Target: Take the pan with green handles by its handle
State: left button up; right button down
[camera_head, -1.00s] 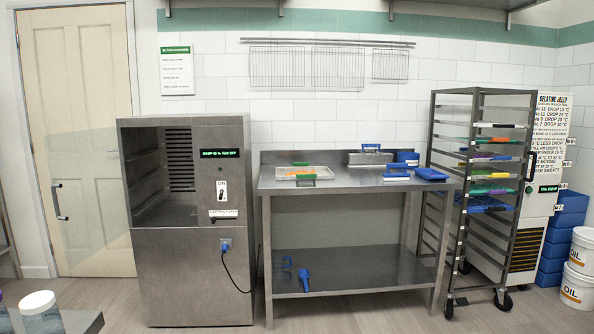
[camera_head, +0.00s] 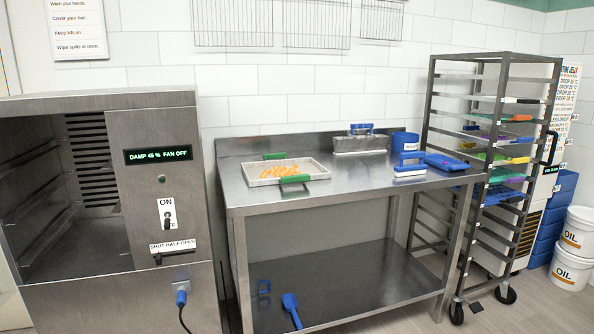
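The pan with green handles (camera_head: 318,166) is a shallow light metal tray on the left part of the steel table. Several orange pieces (camera_head: 279,172) lie in it. One green handle (camera_head: 294,179) is on its near side and another green handle (camera_head: 274,156) is on its far side. Nothing touches the pan. Neither of my grippers shows in the head view.
The steel table (camera_head: 345,192) has bare top around the pan. A blue-handled metal box (camera_head: 360,144), a blue tub (camera_head: 405,142) and blue items (camera_head: 444,162) stand to the right. A steel cabinet (camera_head: 160,225) is left of the table, a tray rack (camera_head: 434,125) right.

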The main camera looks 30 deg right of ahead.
aim_at(266, 173)
jog(key=z, duration=1)
jog(key=i, duration=0.4)
jog(key=z, duration=0.1)
